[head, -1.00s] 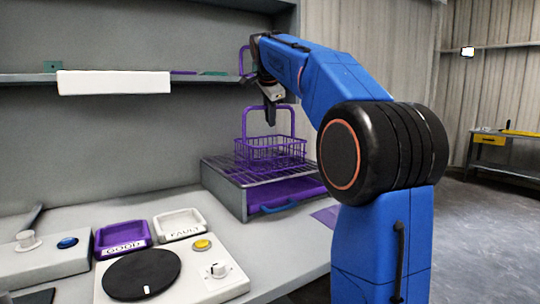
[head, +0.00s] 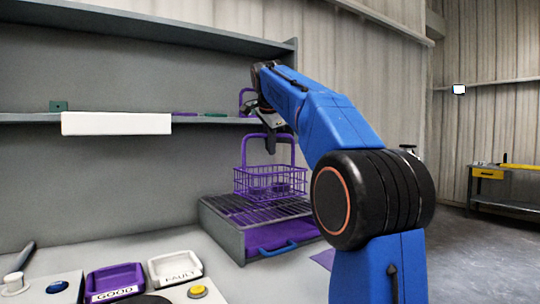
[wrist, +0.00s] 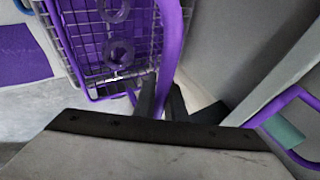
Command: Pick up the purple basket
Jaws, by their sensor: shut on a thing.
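The purple wire basket (head: 270,182) with a tall hoop handle hangs a little above the wire rack (head: 225,212) of a grey drain box. My gripper's dark fingers (wrist: 163,103) close around the purple handle there. The exact grip is partly hidden by the fingers.
A shelf (head: 30,119) runs along the back wall with a white panel and a second purple handle (head: 243,96) near my gripper. A blue handle (head: 277,248) sits on the drain box front. GOOD (head: 115,283) and FAULT (head: 175,267) trays stand front left.

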